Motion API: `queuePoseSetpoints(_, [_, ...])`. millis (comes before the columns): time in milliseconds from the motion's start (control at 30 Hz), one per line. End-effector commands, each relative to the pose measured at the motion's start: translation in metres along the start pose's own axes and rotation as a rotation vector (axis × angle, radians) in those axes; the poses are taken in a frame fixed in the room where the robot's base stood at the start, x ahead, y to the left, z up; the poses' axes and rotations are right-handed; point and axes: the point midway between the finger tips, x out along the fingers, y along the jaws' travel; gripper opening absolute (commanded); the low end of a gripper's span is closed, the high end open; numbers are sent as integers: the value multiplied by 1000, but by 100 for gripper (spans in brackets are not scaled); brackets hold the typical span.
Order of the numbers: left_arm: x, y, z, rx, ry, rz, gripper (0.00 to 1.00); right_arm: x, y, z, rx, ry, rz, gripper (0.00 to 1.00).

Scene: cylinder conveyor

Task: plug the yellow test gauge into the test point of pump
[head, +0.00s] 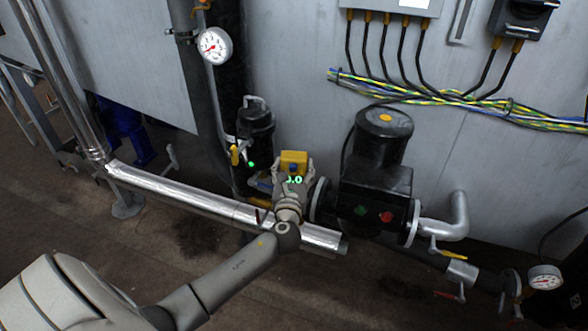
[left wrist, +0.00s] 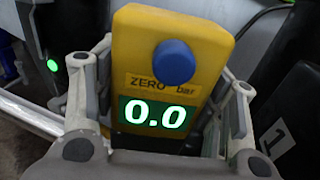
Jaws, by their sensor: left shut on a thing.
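The yellow test gauge (head: 294,158) is held in my left gripper (head: 291,178), in front of the pump. In the left wrist view the gauge (left wrist: 170,70) fills the middle, with a blue button, a "ZERO bar" label and a green display reading 0.0. My left gripper (left wrist: 165,110) has a finger on each side of it and is shut on it. The black pump (head: 376,170) with green and red buttons stands just right of the gripper. The gauge's lower end and the test point are hidden. My right gripper is not in view.
A shiny insulated pipe (head: 190,193) runs below my left gripper. A black cylindrical unit (head: 256,130) with a green light stands left of the gauge. Round dial gauges (head: 215,45) hang upper left and sit lower right (head: 544,277). Cables (head: 440,92) cross the wall.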

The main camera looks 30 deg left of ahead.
Motion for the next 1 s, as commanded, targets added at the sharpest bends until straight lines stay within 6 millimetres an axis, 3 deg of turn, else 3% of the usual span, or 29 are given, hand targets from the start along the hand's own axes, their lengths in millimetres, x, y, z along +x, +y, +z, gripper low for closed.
queuePoseSetpoints(733, [0, 0, -14, 0, 3, 0, 32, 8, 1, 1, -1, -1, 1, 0])
queuePoseSetpoints(767, [0, 0, -14, 0, 3, 0, 67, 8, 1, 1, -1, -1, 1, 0])
queuePoseSetpoints(933, [0, 0, -13, 0, 2, 0, 88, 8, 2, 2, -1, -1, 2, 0])
queuePoseSetpoints(1000, [0, 0, -13, 0, 2, 0, 89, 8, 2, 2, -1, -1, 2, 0])
